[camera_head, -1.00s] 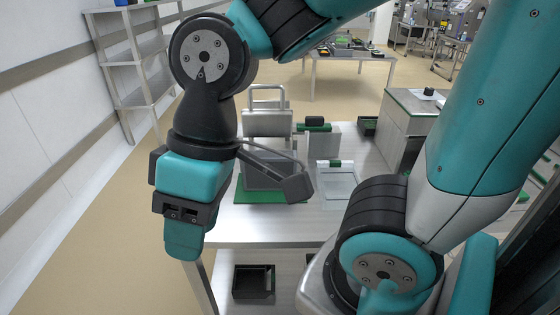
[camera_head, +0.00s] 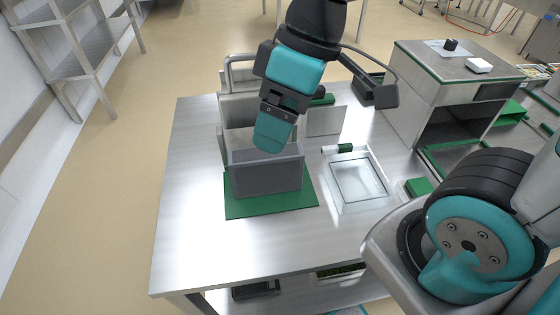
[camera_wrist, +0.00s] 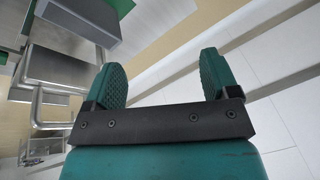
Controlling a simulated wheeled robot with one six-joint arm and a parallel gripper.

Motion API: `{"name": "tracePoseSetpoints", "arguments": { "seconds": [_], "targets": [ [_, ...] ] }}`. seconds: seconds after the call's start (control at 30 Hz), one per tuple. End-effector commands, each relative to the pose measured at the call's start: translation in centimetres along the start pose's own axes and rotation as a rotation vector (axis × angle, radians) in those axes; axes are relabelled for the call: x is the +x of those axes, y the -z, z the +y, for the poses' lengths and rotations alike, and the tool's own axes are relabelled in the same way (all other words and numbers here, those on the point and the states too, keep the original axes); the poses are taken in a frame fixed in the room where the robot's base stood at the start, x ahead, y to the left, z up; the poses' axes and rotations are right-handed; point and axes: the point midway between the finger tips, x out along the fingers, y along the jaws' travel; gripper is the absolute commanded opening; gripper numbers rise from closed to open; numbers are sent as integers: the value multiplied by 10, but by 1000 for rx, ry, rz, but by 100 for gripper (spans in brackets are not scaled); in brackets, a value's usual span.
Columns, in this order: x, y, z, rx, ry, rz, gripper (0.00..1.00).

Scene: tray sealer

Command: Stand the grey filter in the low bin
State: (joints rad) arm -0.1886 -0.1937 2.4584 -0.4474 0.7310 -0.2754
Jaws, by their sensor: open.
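My gripper (camera_head: 272,132) hangs over the worktable, in front of a grey box (camera_head: 266,180) in the head view. Its two teal fingers stand apart and empty in the wrist view (camera_wrist: 164,80). The grey box sits on a green mat (camera_head: 240,208), and its top is partly hidden by my gripper. A dark low bin (camera_head: 256,290) is on the shelf under the table, mostly cut off by the tabletop edge. I cannot tell for sure which thing is the grey filter; a pale grey plate (camera_head: 326,121) stands upright behind the box.
A framed clear panel (camera_head: 361,182) lies on the table right of the mat, with a green-and-white cylinder (camera_head: 343,149) at its back edge. A cabinet (camera_head: 415,85) stands at right and metal shelving (camera_head: 85,60) at far left. The table's front left is clear.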

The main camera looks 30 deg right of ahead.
Motion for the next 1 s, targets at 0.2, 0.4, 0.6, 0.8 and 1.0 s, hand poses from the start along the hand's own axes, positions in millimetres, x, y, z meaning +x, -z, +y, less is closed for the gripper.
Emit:
{"name": "tracePoseSetpoints", "arguments": {
  "seconds": [0.2,0.4,0.6,0.8,1.0],
  "targets": [
    [26,21,105,-295,-63,-20,81],
    [36,23,154,-456,-88,-40,81],
    [69,22,159,-478,-84,-46,81],
    [115,21,163,-478,-84,-46,81],
    [147,21,166,-478,-89,-44,81]
  ]
}}
